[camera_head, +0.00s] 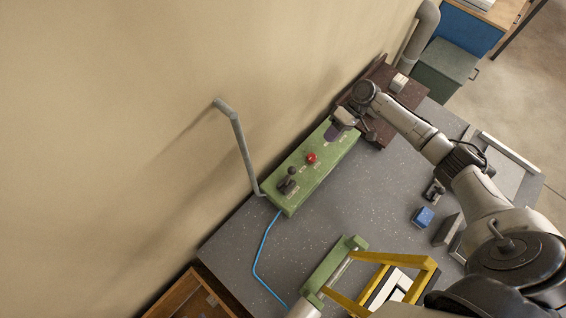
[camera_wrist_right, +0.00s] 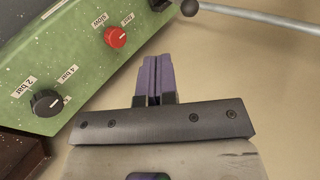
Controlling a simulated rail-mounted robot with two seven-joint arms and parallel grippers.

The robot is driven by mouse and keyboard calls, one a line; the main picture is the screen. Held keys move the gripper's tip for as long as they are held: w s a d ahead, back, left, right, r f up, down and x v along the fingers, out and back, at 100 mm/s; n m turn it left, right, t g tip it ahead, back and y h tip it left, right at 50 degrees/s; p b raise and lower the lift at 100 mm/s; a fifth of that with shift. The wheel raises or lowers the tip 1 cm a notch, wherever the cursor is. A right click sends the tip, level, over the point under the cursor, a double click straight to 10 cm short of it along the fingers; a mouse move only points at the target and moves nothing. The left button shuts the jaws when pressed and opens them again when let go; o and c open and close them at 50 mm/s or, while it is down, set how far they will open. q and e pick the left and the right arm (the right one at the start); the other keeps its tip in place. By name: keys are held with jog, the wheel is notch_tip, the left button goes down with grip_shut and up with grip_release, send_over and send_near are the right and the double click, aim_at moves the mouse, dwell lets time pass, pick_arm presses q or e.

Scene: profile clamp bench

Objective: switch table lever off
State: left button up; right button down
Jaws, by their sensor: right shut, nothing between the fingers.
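The green control box (camera_head: 302,181) lies along the back edge of the table by the wall. A black lever (camera_head: 290,175) with a knob on top stands near its left end; which setting it is in I cannot tell. My right gripper (camera_head: 333,133) is shut and empty over the right end of the box, apart from the lever. Its purple fingers (camera_wrist_right: 154,78) are together in the wrist view. My left gripper is not in view.
A red knob (camera_head: 311,158) sits between lever and gripper. A black pressure dial (camera_wrist_right: 46,103) is on the box's end. A bent grey post (camera_head: 243,150) rises behind the lever. A yellow frame (camera_head: 425,277) and a blue block (camera_head: 423,217) stand in front.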

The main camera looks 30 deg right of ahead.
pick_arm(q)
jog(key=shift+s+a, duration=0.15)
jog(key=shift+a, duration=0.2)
pick_arm(e)
jog(key=shift+w+r, duration=0.15)
jog(key=shift+w, duration=0.3)
jog(key=b, duration=0.3)
send_near(289, 178)
notch_tip(289, 178, down, 2)
jog(key=a, duration=0.1)
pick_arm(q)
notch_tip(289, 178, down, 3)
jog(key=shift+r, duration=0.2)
pick_arm(e)
jog(key=shift+w+a+f, duration=0.15)
jog(key=shift+a+f, duration=0.1)
jog(key=shift+a, duration=0.15)
pick_arm(q)
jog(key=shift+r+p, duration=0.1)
jog(key=shift+p, duration=0.2)
pick_arm(e)
jog(key=shift+r, duration=0.1)
